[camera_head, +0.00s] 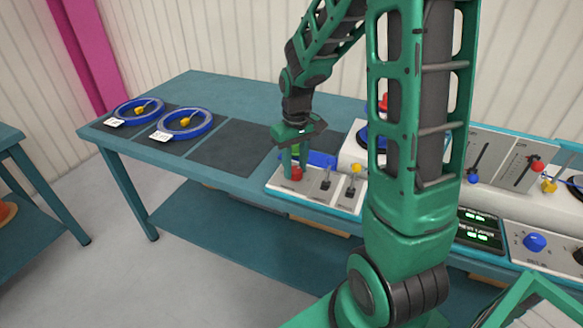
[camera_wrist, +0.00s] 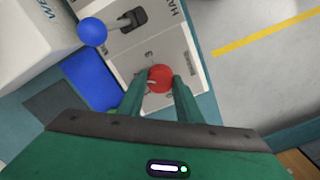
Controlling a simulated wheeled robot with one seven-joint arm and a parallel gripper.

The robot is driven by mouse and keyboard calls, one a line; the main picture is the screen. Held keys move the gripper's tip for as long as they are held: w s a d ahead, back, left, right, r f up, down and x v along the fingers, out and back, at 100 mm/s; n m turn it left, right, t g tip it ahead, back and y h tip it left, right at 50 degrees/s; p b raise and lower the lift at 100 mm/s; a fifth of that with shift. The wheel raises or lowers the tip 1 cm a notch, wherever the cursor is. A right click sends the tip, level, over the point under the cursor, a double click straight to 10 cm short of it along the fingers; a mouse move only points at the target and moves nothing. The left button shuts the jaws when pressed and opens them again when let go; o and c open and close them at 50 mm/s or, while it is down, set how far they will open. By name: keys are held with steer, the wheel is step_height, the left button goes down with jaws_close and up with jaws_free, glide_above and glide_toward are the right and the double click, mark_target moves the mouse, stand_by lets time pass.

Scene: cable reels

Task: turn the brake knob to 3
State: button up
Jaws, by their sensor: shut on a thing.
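A small red knob (camera_head: 297,173) sits on the light panel at the left end of the equipment on the bench. In the wrist view the red knob (camera_wrist: 159,77) lies between my two fingertips, which touch its sides. My gripper (camera_head: 295,171) points down over the panel and is shut on this knob. A pale mark shows on the knob's left side in the wrist view. A printed numeral, seemingly a 3, stands just above the knob there. Other numerals and the label are too small or covered to read, so the exact setting cannot be told.
A blue-balled lever (camera_wrist: 92,32) is close in the wrist view. Two blue reels (camera_head: 207,124) lie on the bench's left. My arm hides part of the machine.

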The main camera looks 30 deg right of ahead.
steer(key=m, duration=0.5)
steer(key=shift+s+f+m, duration=0.1)
steer(key=shift+s+m, duration=0.15)
steer(key=shift+m, duration=0.05)
steer(key=m, duration=0.5)
steer(key=shift+m, duration=0.3)
steer(key=shift+a, duration=0.1)
steer(key=o, duration=1)
steer(key=shift+o, duration=0.2)
steer(key=shift+w, duration=0.1)
